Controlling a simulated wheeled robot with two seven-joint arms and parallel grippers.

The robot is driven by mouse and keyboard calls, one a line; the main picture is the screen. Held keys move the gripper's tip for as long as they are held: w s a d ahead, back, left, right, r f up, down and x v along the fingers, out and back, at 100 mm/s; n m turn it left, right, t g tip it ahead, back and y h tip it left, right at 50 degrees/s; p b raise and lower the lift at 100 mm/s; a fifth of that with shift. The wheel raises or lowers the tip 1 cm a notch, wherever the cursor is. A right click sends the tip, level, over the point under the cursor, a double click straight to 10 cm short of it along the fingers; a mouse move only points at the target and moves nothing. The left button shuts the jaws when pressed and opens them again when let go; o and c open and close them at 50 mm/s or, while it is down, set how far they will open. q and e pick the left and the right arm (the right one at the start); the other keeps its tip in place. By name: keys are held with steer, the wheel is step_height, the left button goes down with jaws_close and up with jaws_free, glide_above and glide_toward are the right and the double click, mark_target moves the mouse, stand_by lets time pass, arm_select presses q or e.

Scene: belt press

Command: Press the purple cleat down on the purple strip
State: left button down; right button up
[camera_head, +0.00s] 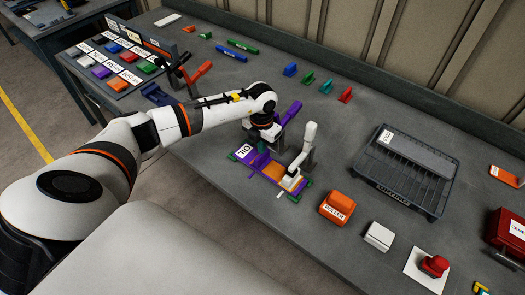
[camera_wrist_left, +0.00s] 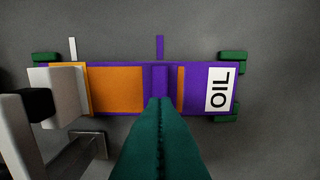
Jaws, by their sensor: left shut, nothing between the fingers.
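The purple strip (camera_wrist_left: 195,103) lies flat on the bench in the left wrist view, with orange patches on it and a white OIL label at its right end. It also shows in the head view (camera_head: 249,165). The purple cleat (camera_wrist_left: 160,80) sits across the strip between the orange patches. Whether it is fully seated cannot be told. My left gripper (camera_wrist_left: 160,102) is shut and empty, its green fingertips at the cleat's near end; contact is unclear. In the head view my left gripper (camera_head: 261,157) points down over the strip. My right gripper is not in view.
A white lever fixture (camera_head: 308,138) stands at the strip's right end. Green corner blocks (camera_wrist_left: 234,57) flank the strip. An orange ROLLER block (camera_head: 337,208) and a dark tray (camera_head: 436,211) stand further right. Small blue, green and red cleats (camera_head: 345,95) lie behind.

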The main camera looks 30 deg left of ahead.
arm_select(q)
steer(key=shift+f+b, duration=0.6)
steer(key=shift+f, duration=0.15)
stand_by(0.4)
steer(key=shift+s+f+b, duration=0.25)
steer(key=shift+b, duration=0.05)
stand_by(2.0)
steer(key=shift+r, duration=0.1)
steer(key=shift+w+r+p, duration=0.2)
steer(key=shift+r+p, duration=0.5)
steer(key=shift+r, duration=0.15)
step_height(320, 180, up, 6)
steer(key=p, duration=0.4)
steer(key=shift+r, duration=0.25)
